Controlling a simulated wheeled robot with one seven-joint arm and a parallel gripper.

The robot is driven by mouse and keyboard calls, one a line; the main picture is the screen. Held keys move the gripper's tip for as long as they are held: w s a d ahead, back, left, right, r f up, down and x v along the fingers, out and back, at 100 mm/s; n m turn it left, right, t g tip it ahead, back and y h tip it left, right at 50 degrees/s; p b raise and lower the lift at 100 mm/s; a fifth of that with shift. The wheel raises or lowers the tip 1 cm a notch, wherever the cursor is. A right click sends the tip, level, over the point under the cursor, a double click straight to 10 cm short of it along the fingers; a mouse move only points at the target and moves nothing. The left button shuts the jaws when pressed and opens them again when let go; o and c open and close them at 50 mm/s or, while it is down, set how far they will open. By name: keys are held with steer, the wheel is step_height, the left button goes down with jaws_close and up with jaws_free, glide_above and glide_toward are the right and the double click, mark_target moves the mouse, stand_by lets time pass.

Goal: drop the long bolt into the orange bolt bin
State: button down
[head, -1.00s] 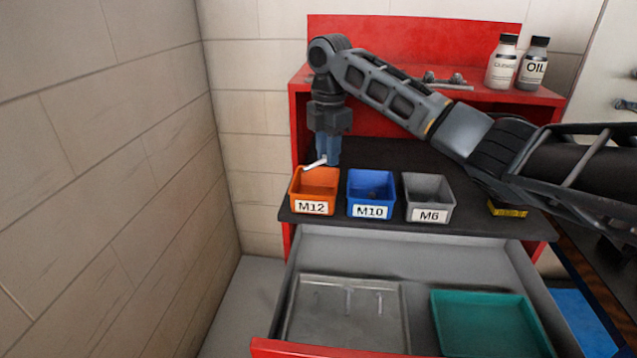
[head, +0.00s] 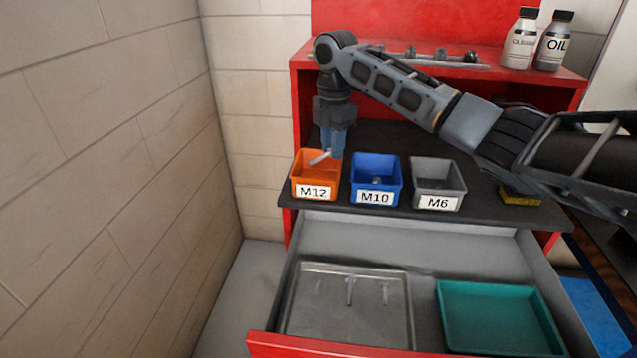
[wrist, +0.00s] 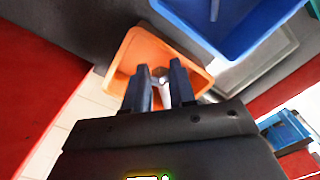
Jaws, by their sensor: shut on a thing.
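My gripper (head: 333,148) points down over the orange bolt bin (head: 313,193), which is labelled M12 and stands at the left end of the black bench top. The gripper is shut on the long bolt (head: 319,158), a pale metal rod that sticks out to the left from between the fingers, tilted, above the bin's opening. In the wrist view the blue fingers (wrist: 160,88) hold the bolt (wrist: 163,85) with the orange bin (wrist: 125,69) behind them. The fingers partly hide the bin's inside.
A blue M10 bin (head: 376,198) and a grey M6 bin (head: 438,203) stand to the right. Below, an open drawer holds a metal tray (head: 300,325) with several bolts and a green tray (head: 500,320). Two bottles (head: 537,40) stand on the red shelf. A wall is at left.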

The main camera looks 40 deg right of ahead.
steer(key=shift+f, duration=0.6)
steer(key=c, duration=0.8)
jaws_free()
steer(key=shift+c, duration=0.2)
steer(key=shift+r, duration=0.15)
step_height(320, 180, up, 8)
steer(key=shift+f+b, duration=0.2)
steer(key=shift+b, duration=0.65)
